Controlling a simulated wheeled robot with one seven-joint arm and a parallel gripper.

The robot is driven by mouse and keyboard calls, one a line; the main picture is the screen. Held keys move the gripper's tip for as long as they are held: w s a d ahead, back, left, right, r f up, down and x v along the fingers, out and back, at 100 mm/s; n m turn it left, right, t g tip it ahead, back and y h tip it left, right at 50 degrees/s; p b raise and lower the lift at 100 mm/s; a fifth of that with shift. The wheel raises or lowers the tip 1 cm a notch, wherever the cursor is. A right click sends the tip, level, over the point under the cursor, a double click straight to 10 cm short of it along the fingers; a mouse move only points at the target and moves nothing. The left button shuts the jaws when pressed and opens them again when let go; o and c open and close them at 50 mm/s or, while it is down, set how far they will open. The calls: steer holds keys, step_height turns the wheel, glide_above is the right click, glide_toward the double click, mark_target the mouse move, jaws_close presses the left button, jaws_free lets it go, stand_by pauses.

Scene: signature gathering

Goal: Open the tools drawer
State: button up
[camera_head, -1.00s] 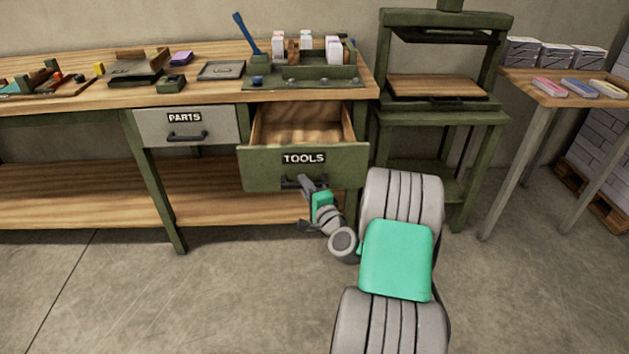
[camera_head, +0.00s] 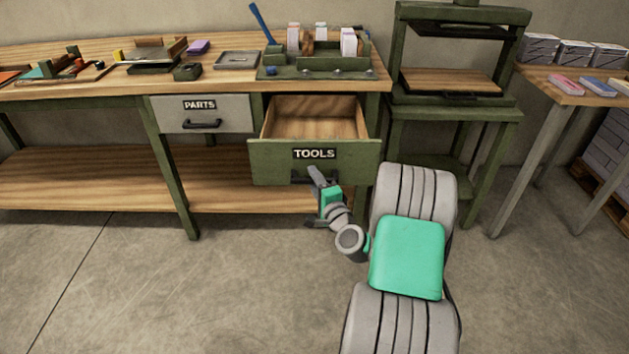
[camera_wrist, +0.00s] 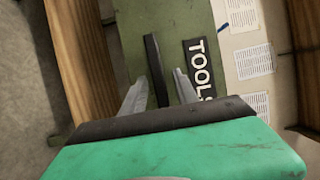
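The tools drawer (camera_head: 265,163) has a green front with a TOOLS label and stands pulled out of the bench, its bare wooden inside showing. Its dark bar handle (camera_head: 298,181) is below the label and partly hidden by my gripper (camera_head: 314,174). In the wrist view, the handle (camera_wrist: 156,65) lies between the two grey fingers of my gripper (camera_wrist: 160,80), with visible gaps on both sides. The fingers are apart and hold nothing. The TOOLS label (camera_wrist: 199,68) shows beside them.
The closed PARTS drawer (camera_head: 179,114) is at left. The bench top (camera_head: 225,88) carries trays and a green caddy (camera_head: 335,62). A green press stand (camera_head: 450,108) stands at right, near my arm. A side table (camera_head: 550,92) is farther right. The floor in front is clear.

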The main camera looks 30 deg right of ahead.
steer(key=s+a, duration=0.1)
steer(key=s, duration=0.6)
steer(key=shift+s+b, duration=0.3)
steer(key=shift+s, duration=0.05)
